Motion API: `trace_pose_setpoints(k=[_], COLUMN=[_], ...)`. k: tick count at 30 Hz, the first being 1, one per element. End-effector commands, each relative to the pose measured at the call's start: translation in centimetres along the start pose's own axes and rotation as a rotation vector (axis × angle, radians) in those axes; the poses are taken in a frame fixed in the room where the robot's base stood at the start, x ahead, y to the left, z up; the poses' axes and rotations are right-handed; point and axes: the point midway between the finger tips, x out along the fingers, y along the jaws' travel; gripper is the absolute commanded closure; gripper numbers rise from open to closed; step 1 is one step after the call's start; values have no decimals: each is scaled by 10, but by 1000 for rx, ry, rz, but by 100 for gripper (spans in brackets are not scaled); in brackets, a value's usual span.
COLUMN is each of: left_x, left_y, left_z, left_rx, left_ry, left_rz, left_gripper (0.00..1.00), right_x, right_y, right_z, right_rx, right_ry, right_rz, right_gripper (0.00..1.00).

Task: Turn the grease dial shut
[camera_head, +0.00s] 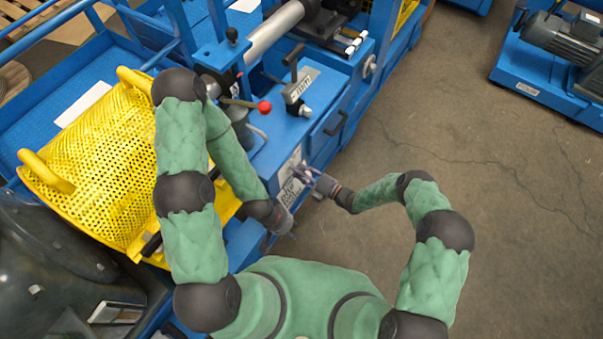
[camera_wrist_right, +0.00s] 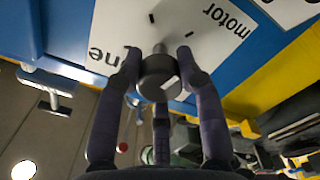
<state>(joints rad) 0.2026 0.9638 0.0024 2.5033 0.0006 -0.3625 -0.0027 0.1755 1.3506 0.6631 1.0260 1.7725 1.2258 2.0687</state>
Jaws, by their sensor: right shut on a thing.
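The grease dial (camera_wrist_right: 158,80) is a dark round knob on a white label plate (camera_wrist_right: 108,30) in the right wrist view. The plate's lettering appears upside down; "motor" and part of another word can be read. The right gripper (camera_wrist_right: 160,66) has its fingers closed around the knob's sides. In the head view the right gripper (camera_head: 312,181) is at the white plate (camera_head: 289,172) on the blue machine's front; the knob cannot be made out there. My left gripper (camera_head: 284,216) is just below and left of it, by the blue frame; its finger opening is unclear.
A yellow perforated guard (camera_head: 95,150) with loop handles lies at left. Another blue machine (camera_head: 545,75) stands at upper right. The floor at right is clear.

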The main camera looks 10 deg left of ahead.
Motion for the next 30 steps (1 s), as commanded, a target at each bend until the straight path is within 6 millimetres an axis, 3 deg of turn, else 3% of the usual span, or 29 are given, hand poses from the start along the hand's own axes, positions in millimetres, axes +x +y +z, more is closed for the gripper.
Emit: trace_pose_setpoints(k=[30], left_x=[24], left_y=[-8], left_z=[-1], left_rx=[0], left_ry=[0], left_rz=[0], left_gripper=[60], right_x=[0], right_y=[-2], right_z=[0], right_rx=[-963], right_ry=[2], right_rz=[-2], right_gripper=[95])
